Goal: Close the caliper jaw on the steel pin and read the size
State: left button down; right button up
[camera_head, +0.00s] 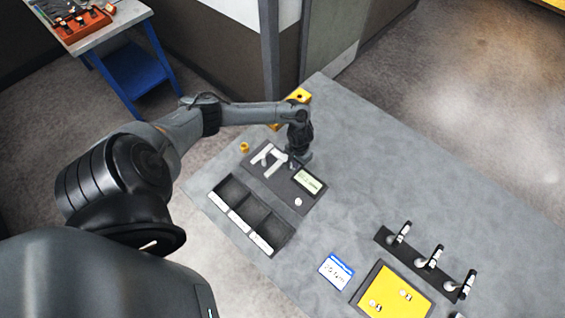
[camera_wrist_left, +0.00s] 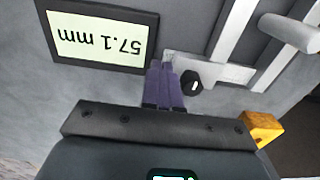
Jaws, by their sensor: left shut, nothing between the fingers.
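The caliper (camera_head: 266,157) is a pale metal piece on a dark plate, and its jaws also show at the upper right of the left wrist view (camera_wrist_left: 240,40). A light grey cylinder (camera_wrist_left: 290,32), which looks like the steel pin, lies by the jaws; I cannot tell if they touch it. The display (camera_wrist_left: 97,36) reads 57.1 mm, upside down, and also shows in the head view (camera_head: 308,181). My left gripper (camera_wrist_left: 165,68) is shut and empty, its purple fingers beside a black knob (camera_wrist_left: 191,83) on the caliper. My right gripper is out of view.
A dark three-compartment bin (camera_head: 227,191) stands in front of the caliper plate. A blue-and-white card (camera_head: 336,271), a yellow tray (camera_head: 384,283) with small parts and a dark strip (camera_head: 409,258) with several upright pieces are at right. A yellow block (camera_head: 301,95) lies behind.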

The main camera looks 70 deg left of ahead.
aim_at(287, 159)
pick_arm(q)
jog(key=shift+s+a, duration=0.2)
jog(key=shift+a, duration=0.2)
jog(key=shift+s+a, duration=0.1)
jog(key=shift+a, duration=0.05)
jog(key=shift+s+a+p, duration=0.3)
jog(key=shift+s+a, duration=0.05)
jog(key=shift+a, duration=0.4)
jog(key=shift+s+a+p, duration=0.25)
jog(key=shift+s+a, duration=0.1)
jog(key=shift+a, duration=0.45)
jog(key=shift+s+a+p, duration=0.1)
jog(key=shift+p, duration=0.25)
dwell(0.6)
jog(key=shift+f, duration=0.1)
dwell(0.8)
